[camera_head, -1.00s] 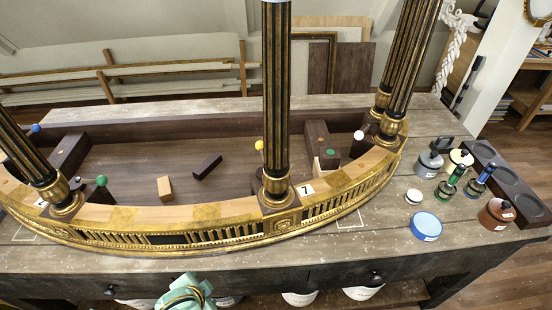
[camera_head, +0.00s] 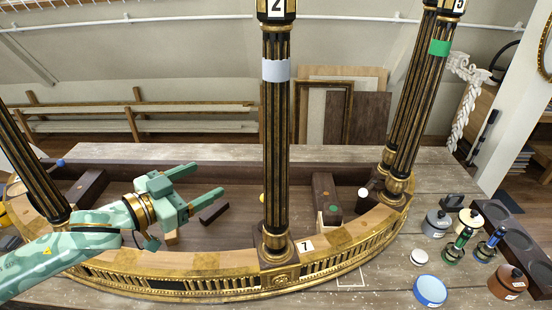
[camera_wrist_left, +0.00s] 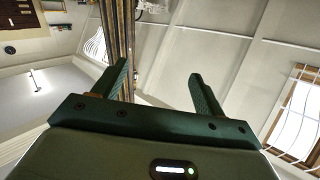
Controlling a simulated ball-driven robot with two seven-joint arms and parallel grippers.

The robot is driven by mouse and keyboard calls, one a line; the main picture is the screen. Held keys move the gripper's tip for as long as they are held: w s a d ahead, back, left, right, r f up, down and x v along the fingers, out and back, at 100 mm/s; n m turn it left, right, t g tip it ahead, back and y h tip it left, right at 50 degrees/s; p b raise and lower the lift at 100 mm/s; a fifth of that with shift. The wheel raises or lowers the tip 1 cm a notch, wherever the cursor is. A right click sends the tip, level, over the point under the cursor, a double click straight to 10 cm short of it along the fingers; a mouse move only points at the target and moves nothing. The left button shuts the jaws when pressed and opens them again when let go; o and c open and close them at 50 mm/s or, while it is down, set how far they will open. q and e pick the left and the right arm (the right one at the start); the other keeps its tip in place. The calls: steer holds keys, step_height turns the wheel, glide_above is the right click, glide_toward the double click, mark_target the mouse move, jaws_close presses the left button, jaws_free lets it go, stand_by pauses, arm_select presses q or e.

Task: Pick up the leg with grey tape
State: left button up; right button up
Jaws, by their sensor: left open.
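The leg with grey tape (camera_head: 276,150) is a dark fluted column with gilt lines, upright at the middle of the curved gilt console rail (camera_head: 220,262). A pale grey tape band (camera_head: 275,70) wraps its upper part, below a white label reading 2. My mint-green left gripper (camera_head: 208,180) is open and empty, left of the leg and well below the tape, its fingers pointing right toward the column. In the left wrist view, the open fingers (camera_wrist_left: 158,72) have a gilt-lined column (camera_wrist_left: 113,30) beyond the left finger, not between them. My right gripper is not in view.
A leg (camera_head: 32,170) stands at far left, behind my left arm. Pots, bottles and a blue-lidded tin (camera_head: 430,290) occupy the table's right side. Loose blocks lie inside the console frame.

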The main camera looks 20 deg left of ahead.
mark_target(265, 136)
arm_select(q)
steer(key=s+d+r+m+g+h, duration=0.15)
steer(key=d+r+h, duration=0.3)
steer(key=r, duration=0.45)
steer(key=p+x, duration=0.3)
steer(key=x, duration=0.7)
steer(key=shift+w+p, duration=0.1)
steer(key=shift+p, duration=0.3)
steer(key=x, duration=0.2)
steer(key=p+x, duration=0.1)
steer(key=x, duration=0.3)
steer(key=shift+w+f+p, duration=0.1)
steer(key=shift+f+p, duration=0.15)
steer(key=shift+p, duration=0.1)
steer(key=shift+c, duration=0.3)
steer(key=shift+a, duration=0.15)
steer(key=c, duration=1)
steer(key=shift+r, duration=0.1)
steer(key=shift+c, duration=0.5)
